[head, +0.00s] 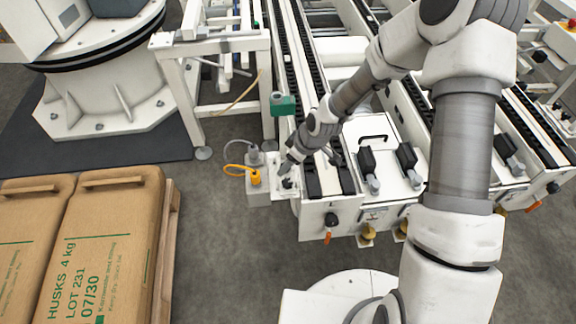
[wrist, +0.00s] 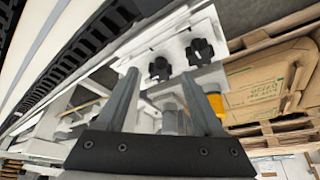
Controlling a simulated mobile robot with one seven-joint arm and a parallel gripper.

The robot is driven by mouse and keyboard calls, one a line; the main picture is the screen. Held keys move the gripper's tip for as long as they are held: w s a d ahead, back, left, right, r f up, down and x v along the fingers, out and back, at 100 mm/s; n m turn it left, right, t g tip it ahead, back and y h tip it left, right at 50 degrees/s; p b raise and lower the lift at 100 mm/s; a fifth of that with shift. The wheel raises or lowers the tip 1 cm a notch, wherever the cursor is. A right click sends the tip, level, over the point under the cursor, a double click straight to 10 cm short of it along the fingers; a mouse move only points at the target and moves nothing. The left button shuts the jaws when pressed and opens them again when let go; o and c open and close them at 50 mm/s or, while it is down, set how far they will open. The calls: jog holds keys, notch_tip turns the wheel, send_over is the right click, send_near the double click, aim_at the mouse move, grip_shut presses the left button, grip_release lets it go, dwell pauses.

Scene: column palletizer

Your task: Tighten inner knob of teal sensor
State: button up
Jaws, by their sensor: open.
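The teal sensor (head: 283,104) is a small box beside the near end of the conveyor in the head view; I do not see it in the wrist view. Two black lobed knobs sit on a white bracket (wrist: 215,72) in the wrist view: one knob (wrist: 159,68) nearer the conveyor, the other (wrist: 200,51) further right. A dark knob (head: 287,183) also shows in the head view, below my gripper (head: 287,166). In the wrist view my gripper (wrist: 160,82) is open and empty, its fingers pointing toward the knobs. Whether a fingertip touches a knob, I cannot tell.
A yellow-topped sensor (head: 255,177) with a looping cable and a grey one (head: 253,157) stand just left of the bracket. The conveyor frame (head: 318,207) lies close on the right. Stacked sacks (head: 110,230) occupy the left foreground. Grey floor (head: 225,260) between is clear.

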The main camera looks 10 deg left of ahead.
jog(key=shift+a+f, duration=0.2)
jog(key=shift+f, duration=0.3)
grip_shut()
